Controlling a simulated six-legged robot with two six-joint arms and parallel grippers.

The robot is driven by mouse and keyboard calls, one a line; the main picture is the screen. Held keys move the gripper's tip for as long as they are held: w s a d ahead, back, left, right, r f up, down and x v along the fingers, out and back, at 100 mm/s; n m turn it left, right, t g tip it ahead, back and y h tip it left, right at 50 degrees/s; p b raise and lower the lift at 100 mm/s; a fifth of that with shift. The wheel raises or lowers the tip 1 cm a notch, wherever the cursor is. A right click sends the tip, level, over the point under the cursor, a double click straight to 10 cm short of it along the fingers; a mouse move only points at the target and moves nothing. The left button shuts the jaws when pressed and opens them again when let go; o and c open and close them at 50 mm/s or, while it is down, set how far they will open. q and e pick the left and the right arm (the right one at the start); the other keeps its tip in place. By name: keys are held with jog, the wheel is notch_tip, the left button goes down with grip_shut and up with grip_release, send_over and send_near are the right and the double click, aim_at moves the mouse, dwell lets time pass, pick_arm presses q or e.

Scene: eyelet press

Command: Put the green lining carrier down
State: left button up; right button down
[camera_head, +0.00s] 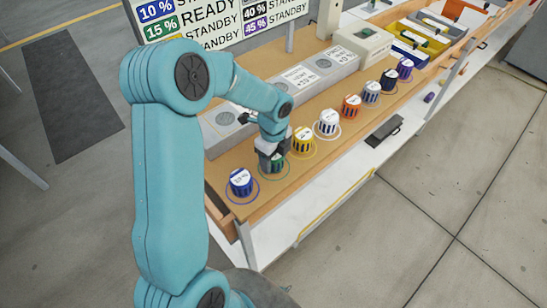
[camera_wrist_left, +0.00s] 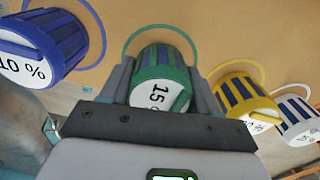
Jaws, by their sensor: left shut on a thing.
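The green lining carrier (camera_head: 277,162) has a white top and dark blue linings. In the left wrist view the carrier (camera_wrist_left: 160,88) sits between my fingers, with part of a "15 %" label showing. My left gripper (camera_head: 270,158) is shut on it, low over the bench. A green ring (camera_wrist_left: 160,31) on the bench top lies around or just behind the carrier. I cannot tell whether the carrier touches the bench. My right gripper is not in view.
A blue "10 %" carrier (camera_head: 241,182) stands close on one side and a yellow one (camera_head: 303,140) on the other. White (camera_head: 328,122), orange (camera_head: 351,106) and further carriers continue the row. Grey press stations (camera_head: 300,78) stand behind. The bench's front edge is close.

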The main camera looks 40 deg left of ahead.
pick_arm(q)
jog(key=shift+f, duration=0.15)
jog(key=shift+f, duration=0.2)
jog(key=o, duration=1.2)
jog(key=shift+r, duration=0.1)
notch_tip(320, 180, up, 12)
jog(key=shift+r, duration=0.2)
jog(key=shift+s+f, duration=0.1)
